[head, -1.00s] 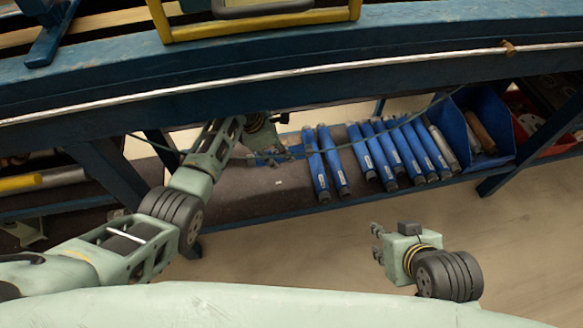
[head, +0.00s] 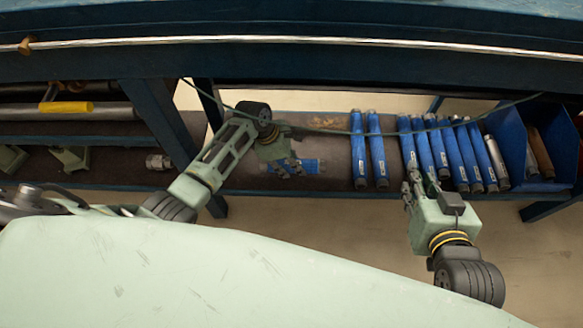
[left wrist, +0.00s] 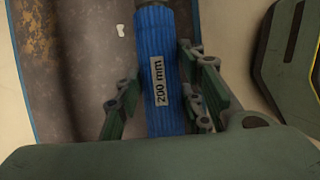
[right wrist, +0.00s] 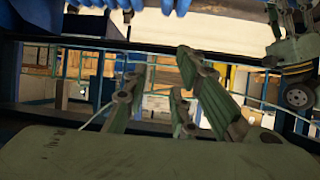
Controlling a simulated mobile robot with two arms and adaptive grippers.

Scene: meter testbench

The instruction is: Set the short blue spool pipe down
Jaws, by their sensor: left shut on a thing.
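The short blue spool pipe (head: 308,166) lies crosswise in my left gripper (head: 288,167), over the bare part of the brown lower shelf. In the left wrist view the pipe (left wrist: 156,45) carries a "200 mm" label, and the fingers of the left gripper (left wrist: 160,92) are shut on either side of it. Whether the pipe touches the shelf I cannot tell. My right gripper (head: 418,187) is empty and its fingers stand apart, in front of the row of blue pipes. The right wrist view shows its spread fingers (right wrist: 158,80).
A blue bin (head: 510,135) is further right. Bench legs (head: 160,120) and a hanging cable (head: 330,132) are close to my left arm.

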